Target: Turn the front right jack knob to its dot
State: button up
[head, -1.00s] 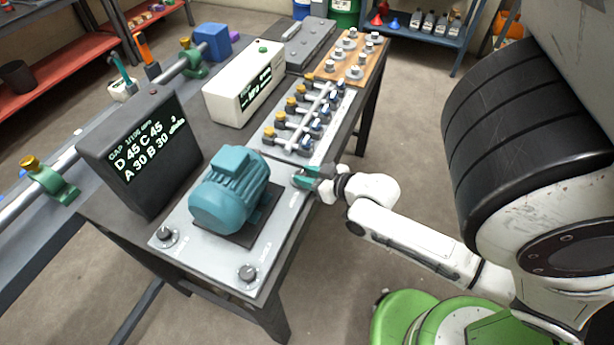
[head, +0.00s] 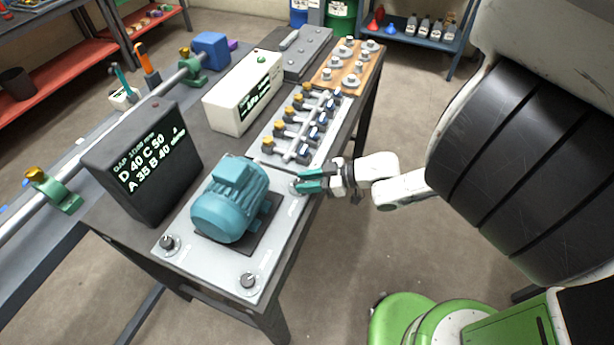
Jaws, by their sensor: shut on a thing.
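A teal motor (head: 231,200) sits on a light grey plate (head: 205,262) on the bench. A black display box (head: 145,165) left of the motor reads D 40, C 50, A 35, B 40.
A grey board with a row of small valves (head: 296,140) lies just beyond my gripper. A white meter box (head: 243,92) and a wooden board with metal pieces (head: 345,72) stand further back. Open floor lies right of the bench.

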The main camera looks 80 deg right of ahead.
jog(key=shift+d+n+y+p, duration=0.15)
jog(key=shift+n+y+p, duration=0.2)
jog(key=shift+p, duration=0.2)
jog(key=o, duration=1)
jog(key=shift+o, duration=0.2)
jog(key=p+v, duration=0.2)
jog(key=v, duration=0.8)
jog(key=shift+s, duration=0.35)
jog(key=shift+d+r, duration=0.1)
jog(key=shift+r, duration=0.05)
